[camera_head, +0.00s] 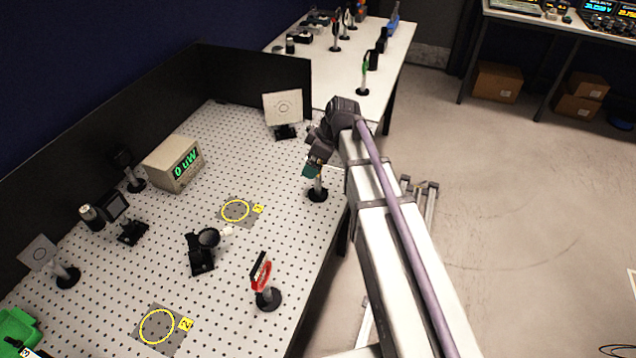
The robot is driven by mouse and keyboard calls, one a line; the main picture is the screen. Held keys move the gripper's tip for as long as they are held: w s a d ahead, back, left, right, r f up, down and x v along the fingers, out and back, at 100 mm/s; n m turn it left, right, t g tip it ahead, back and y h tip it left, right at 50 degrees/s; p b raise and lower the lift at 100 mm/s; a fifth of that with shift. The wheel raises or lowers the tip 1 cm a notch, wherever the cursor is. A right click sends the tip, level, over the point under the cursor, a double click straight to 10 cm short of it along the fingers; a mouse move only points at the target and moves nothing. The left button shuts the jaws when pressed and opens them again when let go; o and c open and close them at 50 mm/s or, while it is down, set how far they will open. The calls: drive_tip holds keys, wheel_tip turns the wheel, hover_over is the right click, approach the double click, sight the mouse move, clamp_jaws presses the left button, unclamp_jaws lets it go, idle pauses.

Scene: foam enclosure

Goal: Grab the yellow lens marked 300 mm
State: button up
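My gripper (314,163) is at the end of my arm, over the right edge of the perforated board, pointing down. Its fingers are small and dark, and I cannot tell whether they are open or shut. A post-mounted piece with a teal-green top (312,171) stands on a black round base directly below it; whether they touch is unclear. No lens can be read as marked 300 mm. A small orange-yellow piece (361,7) shows at the far end of the back table, too small to identify.
The perforated board (150,235) holds a red-ringed mount (262,273), a power meter (174,162), a white square screen (283,107) and several dark mounts. Yellow circles mark two spots. The back table (325,75) holds a green mount (366,65) and several others.

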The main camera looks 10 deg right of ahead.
drive_tip(key=shift+s+r, duration=0.1)
drive_tip(key=shift+r, duration=0.05)
drive_tip(key=c, duration=1.5)
